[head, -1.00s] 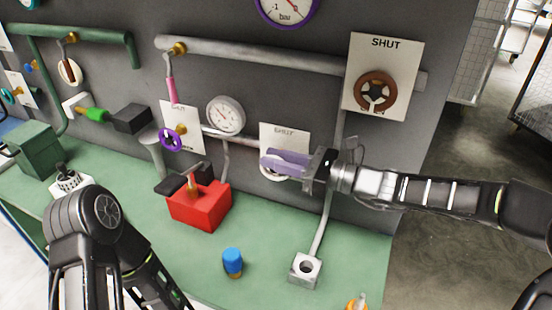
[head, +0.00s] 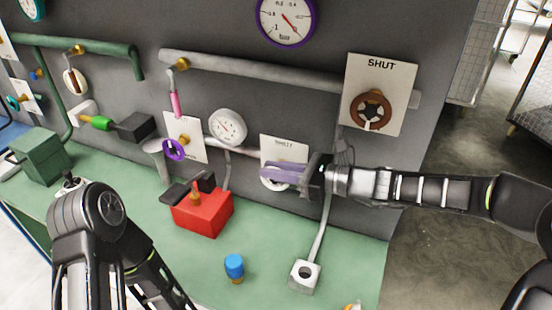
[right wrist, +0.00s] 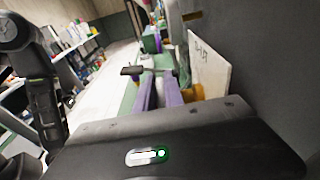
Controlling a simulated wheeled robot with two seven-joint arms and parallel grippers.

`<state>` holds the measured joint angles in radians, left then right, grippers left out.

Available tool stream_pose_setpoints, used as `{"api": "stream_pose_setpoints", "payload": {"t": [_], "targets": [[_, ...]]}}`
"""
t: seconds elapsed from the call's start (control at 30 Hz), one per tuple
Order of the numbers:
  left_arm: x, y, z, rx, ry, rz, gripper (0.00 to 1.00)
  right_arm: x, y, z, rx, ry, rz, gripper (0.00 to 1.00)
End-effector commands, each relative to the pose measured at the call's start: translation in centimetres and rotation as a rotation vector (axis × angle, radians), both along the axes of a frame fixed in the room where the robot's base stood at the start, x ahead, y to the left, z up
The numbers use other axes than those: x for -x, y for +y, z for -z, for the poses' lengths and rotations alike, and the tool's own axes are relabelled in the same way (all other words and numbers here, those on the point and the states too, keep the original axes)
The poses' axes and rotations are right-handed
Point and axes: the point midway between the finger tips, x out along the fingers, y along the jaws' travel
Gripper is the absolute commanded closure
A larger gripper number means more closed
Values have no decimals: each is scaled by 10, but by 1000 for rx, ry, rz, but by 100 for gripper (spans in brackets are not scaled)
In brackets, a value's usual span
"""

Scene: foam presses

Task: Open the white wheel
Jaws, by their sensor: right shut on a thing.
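The white wheel (head: 271,186) is on the wall in front of a white card (head: 283,146). In the head view only its lower rim shows below my right gripper's purple fingers. My right gripper (head: 266,173) comes in from the right and is shut on the wheel. In the right wrist view the fingers (right wrist: 160,95) lie beside the card (right wrist: 208,65) and a brass part (right wrist: 192,93); the wheel itself is hard to make out there. My left arm is at the lower left; its gripper is out of view.
A brown wheel (head: 371,110) sits on a card marked SHUT (head: 380,63), above my right gripper. A purple wheel (head: 174,149) and a red box (head: 203,210) are to the left. A blue-topped knob (head: 234,264) and a white block (head: 304,276) stand on the green bench (head: 345,262).

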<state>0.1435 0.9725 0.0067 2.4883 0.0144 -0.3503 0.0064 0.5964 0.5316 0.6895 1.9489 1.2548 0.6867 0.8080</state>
Motion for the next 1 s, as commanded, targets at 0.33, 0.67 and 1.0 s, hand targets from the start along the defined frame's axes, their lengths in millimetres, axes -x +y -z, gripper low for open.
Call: {"api": "stream_pose_setpoints", "payload": {"t": [0.33, 0.67, 1.0], "targets": [[1, 4, -26, -7, 13, -1, 64, -2, 9, 2, 274, 106, -7, 100], [1, 4, -26, -7, 12, -1, 64, -3, 8, 3, 314, 131, 0, 100], [1, 4, -26, -7, 11, 0, 64, -3, 8, 3, 312, 130, 0, 68]]}}
